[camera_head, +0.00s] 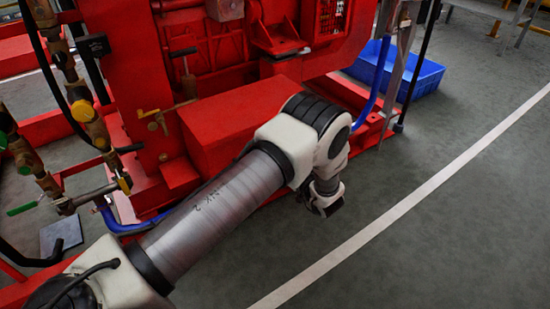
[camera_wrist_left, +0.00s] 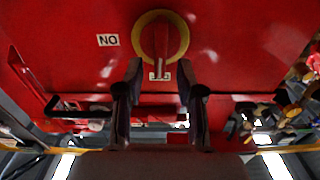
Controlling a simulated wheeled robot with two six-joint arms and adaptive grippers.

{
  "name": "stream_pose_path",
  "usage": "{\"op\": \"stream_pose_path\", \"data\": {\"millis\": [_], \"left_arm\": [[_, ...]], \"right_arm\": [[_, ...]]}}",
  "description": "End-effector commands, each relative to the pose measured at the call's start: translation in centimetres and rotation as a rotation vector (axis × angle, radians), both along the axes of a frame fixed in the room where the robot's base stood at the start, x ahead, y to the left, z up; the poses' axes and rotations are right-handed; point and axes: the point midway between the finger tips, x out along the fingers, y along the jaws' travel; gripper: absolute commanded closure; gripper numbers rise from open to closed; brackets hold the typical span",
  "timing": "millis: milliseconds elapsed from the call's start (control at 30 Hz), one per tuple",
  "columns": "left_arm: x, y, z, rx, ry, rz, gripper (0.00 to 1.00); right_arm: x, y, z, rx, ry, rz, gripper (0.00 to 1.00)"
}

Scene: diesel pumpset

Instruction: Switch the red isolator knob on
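The red isolator knob (camera_wrist_left: 161,42) sits on a yellow round plate (camera_wrist_left: 181,30) on a red panel in the left wrist view. Its grip bar stands vertical in the picture. A white label (camera_wrist_left: 108,40), seen upside down as "NO", is left of it; a small white label (camera_wrist_left: 160,76), unreadable here, is at its lower end. My left gripper (camera_wrist_left: 160,68) is open, its two dark fingertips either side of the knob's lower end in the picture, with visible gaps; depth is unclear. In the head view my left arm hides the knob. My right gripper is not in view.
The red pumpset frame (camera_head: 225,125) fills the upper left of the head view, close beside my left arm. Pipes and valves (camera_head: 85,110) stand at the left. A blue crate (camera_head: 425,75) lies behind. Grey floor with a white line (camera_head: 400,210) is clear at the right.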

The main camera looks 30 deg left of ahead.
Motion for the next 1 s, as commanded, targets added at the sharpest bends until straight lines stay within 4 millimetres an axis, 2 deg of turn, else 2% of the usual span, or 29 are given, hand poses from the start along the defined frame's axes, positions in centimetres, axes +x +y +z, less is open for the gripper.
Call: {"op": "stream_pose_path", "data": {"millis": [33,133,367,400,500,1000], "left_arm": [[0.3,0.8,-0.4,-0.001,-0.003,0.002,0.62],[0.7,1.7,-0.2,0.001,-0.001,0.0,0.62],[0.8,1.9,0.0,0.0,0.001,-0.002,0.62],[0.8,1.9,0.0,0.0,0.001,-0.002,0.66],[0.8,1.9,0.0,0.0,0.001,-0.002,1.0],[0.9,1.9,0.1,0.016,0.04,-0.002,1.0]], "right_arm": [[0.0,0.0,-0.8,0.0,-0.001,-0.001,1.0],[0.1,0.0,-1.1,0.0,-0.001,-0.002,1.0],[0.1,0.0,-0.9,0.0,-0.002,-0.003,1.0],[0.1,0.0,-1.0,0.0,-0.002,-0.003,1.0],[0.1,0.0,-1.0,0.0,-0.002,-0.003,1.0],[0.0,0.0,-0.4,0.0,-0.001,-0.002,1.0]]}}
